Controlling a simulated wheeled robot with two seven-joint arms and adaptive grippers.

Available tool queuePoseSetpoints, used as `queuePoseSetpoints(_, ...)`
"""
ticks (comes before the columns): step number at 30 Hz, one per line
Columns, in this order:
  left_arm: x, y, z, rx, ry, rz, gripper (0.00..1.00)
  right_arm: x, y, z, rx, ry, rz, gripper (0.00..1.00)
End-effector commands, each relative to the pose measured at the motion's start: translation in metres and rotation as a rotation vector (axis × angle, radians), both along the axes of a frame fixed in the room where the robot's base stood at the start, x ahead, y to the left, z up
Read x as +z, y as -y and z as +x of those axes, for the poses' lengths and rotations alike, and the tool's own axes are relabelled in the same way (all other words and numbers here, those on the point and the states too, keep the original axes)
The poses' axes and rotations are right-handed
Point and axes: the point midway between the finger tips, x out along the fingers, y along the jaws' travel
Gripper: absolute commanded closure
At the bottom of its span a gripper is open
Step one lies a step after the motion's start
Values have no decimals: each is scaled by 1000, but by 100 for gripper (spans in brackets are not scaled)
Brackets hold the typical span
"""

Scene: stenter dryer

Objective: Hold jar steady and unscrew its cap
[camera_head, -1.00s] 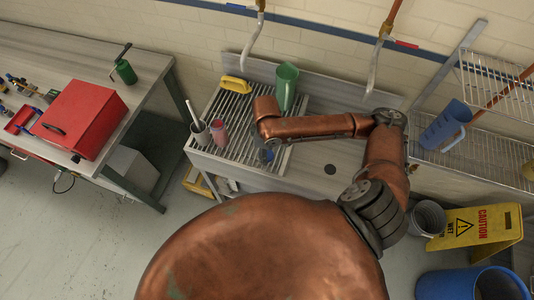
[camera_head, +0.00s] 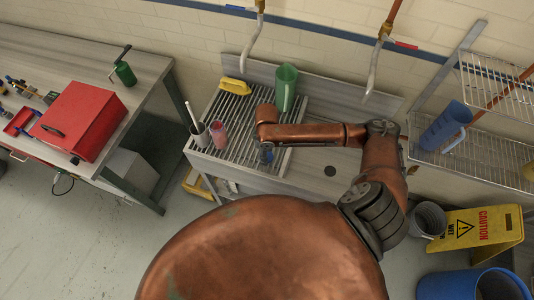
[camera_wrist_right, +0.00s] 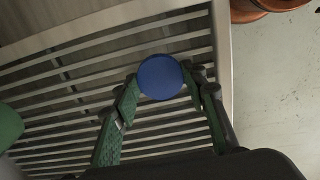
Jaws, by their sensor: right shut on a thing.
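A round blue cap (camera_wrist_right: 160,77) shows from above in the right wrist view, over a slatted metal drain rack (camera_wrist_right: 75,75). The jar body under it is hidden. My right gripper (camera_wrist_right: 161,82) has its two dark green fingers on opposite sides of the cap, shut on it. In the head view my right arm reaches in from the right, and its gripper (camera_head: 266,153) hangs low over the rack's front right part, where a bit of blue shows. My left gripper is in neither current view.
A bare counter with a drain hole (camera_head: 330,171) lies to the right. Faucets (camera_head: 374,68) hang behind.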

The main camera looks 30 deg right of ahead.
Motion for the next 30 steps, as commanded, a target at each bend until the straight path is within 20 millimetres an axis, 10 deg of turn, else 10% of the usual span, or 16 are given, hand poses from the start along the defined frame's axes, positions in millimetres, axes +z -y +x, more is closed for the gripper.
queuePoseSetpoints(2, 1, 0, 0, 0, 0, 0, 35, -2, 0, 0, 0, -1, -1, 90)
queuePoseSetpoints(3, 1, 0, 0, 0, 0, 0, 35, -2, 0, 0, 0, -1, -1, 60)
queuePoseSetpoints(10, 1, 0, 0, 0, 0, 0, 35, -2, 0, 0, 0, 0, 0, 44)
queuePoseSetpoints(21, 0, 0, 0, 0, -1, 0, 35, 3, 0, 0, 0, 1, 0, 43)
queuePoseSetpoints(30, 3, -1, 0, 0, -1, 1, 35, 57, 1, 1, 1, 4, -2, 43)
